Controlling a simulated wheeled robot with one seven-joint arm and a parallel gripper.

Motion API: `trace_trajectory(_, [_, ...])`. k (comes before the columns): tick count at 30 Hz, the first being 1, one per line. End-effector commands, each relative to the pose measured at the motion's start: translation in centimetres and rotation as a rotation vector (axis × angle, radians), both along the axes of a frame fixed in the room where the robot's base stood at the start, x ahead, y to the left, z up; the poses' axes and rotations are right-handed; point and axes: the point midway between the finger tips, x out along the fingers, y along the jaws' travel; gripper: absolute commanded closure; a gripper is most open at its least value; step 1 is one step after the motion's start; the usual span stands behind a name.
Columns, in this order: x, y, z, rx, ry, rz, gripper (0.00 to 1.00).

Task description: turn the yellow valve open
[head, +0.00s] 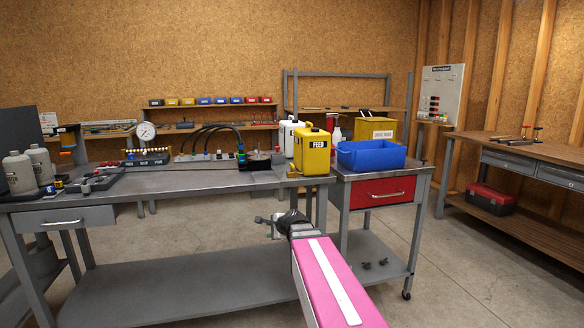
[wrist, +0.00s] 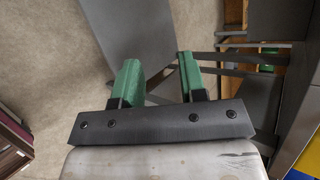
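A small manifold (head: 148,158) with a round white pressure gauge (head: 146,131) stands on the grey workbench (head: 180,180) in the head view. Small yellow parts show along its top, but they are too small for me to tell which is the yellow valve. My gripper (head: 266,221) is in front of the bench, below its top and well to the right of the manifold. In the wrist view my gripper (wrist: 158,76) has its two green fingers apart, with nothing between them. No valve shows in the wrist view.
Grey bottles (head: 20,172) stand at the left. Black hoses (head: 215,133) arch behind. The floor in front is clear.

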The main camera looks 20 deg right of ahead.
Motion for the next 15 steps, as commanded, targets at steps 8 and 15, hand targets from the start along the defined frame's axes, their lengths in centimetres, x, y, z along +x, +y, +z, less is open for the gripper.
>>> trace_trajectory(8, [7.0, -8.6, 14.1, 0.829, -0.200, -0.534, 0.62])
trace_trajectory(15, [8.1, -13.2, 19.7, 1.249, -0.271, -0.706, 0.62])
